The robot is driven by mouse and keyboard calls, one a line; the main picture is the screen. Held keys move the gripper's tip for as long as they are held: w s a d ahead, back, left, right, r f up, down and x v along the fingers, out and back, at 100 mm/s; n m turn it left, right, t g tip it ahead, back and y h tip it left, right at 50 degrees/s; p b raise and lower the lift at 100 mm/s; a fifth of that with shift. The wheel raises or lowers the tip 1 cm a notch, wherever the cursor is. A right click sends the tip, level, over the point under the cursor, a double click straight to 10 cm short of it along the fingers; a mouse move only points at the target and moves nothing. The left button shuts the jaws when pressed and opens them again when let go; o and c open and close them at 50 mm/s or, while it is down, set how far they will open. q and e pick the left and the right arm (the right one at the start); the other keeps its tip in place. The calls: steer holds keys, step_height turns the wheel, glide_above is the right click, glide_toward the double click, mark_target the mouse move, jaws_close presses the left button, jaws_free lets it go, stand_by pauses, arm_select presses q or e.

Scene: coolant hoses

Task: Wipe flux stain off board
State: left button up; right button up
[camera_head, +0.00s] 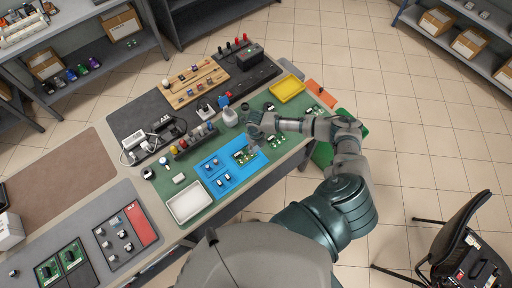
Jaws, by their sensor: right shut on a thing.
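A green circuit board (244,156) lies on the blue mat (216,184) on the workbench. Any flux stain on it is too small to make out. My right gripper (253,133) is low over the bench, just above the board in the picture and close to it. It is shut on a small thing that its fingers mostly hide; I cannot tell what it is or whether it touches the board. My left gripper is not in view.
A white bottle (229,117) stands just left of my right gripper. A white tray (188,202) lies left of the mat, and a yellow tray (287,88) is farther back. Small parts and a dark power strip (193,139) crowd the bench. A chair (462,245) stands at right.

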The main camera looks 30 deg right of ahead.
steer(key=b, duration=0.2)
glide_above(246, 162)
steer(key=d, duration=0.1)
steer(key=shift+d+f, duration=0.2)
steer(key=shift+f, duration=0.15)
step_height(246, 162, down, 5)
steer(key=b, duration=0.5)
steer(key=shift+w, duration=0.1)
steer(key=shift+r, duration=0.1)
steer(key=shift+p, duration=0.3)
steer(key=shift+f, duration=0.25)
stand_by(0.6)
steer(key=shift+d, duration=0.85)
steer(key=shift+a+p, duration=0.6)
steer(key=shift+a, duration=1.1)
